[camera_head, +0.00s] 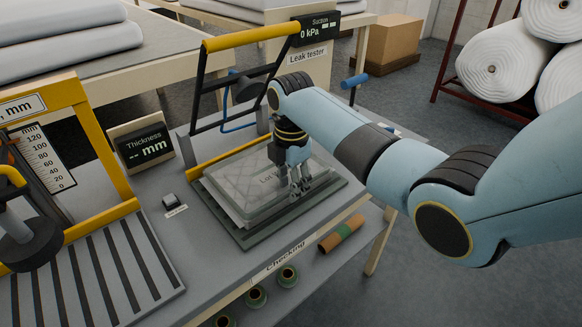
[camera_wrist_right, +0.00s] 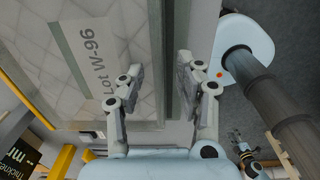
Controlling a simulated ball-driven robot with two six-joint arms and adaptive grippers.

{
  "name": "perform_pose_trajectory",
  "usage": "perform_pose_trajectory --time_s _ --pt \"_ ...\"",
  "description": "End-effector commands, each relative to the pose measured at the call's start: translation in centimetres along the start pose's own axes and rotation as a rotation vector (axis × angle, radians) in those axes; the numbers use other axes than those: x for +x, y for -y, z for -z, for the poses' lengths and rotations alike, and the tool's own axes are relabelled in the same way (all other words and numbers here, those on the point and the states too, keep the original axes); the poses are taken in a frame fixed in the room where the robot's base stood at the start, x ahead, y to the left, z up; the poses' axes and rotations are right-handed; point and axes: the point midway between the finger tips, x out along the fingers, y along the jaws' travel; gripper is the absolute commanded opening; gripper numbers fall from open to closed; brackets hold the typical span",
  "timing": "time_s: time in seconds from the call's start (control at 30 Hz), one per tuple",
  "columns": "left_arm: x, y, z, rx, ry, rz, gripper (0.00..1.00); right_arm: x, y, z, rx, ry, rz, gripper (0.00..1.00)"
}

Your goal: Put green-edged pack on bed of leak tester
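The pack (camera_head: 236,183) is a flat, clear, quilted-looking bag with a dull grey-green rim. It lies on the grey bed (camera_head: 254,238) of the leak tester, under the raised yellow-and-black frame (camera_head: 250,37). Its label reads "Lot W-96" in the wrist view (camera_wrist_right: 88,60). My right gripper (camera_head: 300,186) is over the pack's right side, fingers pointing down. In the wrist view its fingers (camera_wrist_right: 160,80) stand apart, with the pack's edge strip below the gap. I cannot tell whether they touch the pack.
The leak tester display (camera_head: 314,28) reads 0 kPa behind the bed. A thickness gauge (camera_head: 100,150) with a display (camera_head: 142,146) stands at the left. A blue-handled lever (camera_head: 354,82) is behind my right arm. Several green rolls (camera_head: 288,276) sit below the bench edge.

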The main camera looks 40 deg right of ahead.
Motion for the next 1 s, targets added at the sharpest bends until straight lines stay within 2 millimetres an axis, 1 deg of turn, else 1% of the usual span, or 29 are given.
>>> perform_pose_trajectory --time_s 0.3,0.4,0.5,0.67,1.0 --pt "0.2 0.0 0.2 0.000 -0.003 0.000 0.40 -6.8 -0.1 0.0 -0.001 0.001 -0.005 0.35" --pt "0.3 -0.1 0.2 0.000 -0.004 0.000 0.40 -8.7 -0.1 -0.1 0.000 0.001 -0.004 0.35" --pt "0.5 -0.1 0.2 0.000 -0.004 0.000 0.40 -10.1 -0.1 -0.1 0.001 0.001 -0.003 0.35" --pt "0.5 -0.1 0.2 0.000 -0.004 0.000 0.40 -11.0 0.0 0.0 0.000 0.000 -0.001 0.35" --pt "0.5 -0.1 0.2 0.000 -0.004 0.000 0.40 -11.1 0.0 0.0 0.000 0.000 -0.001 0.35"
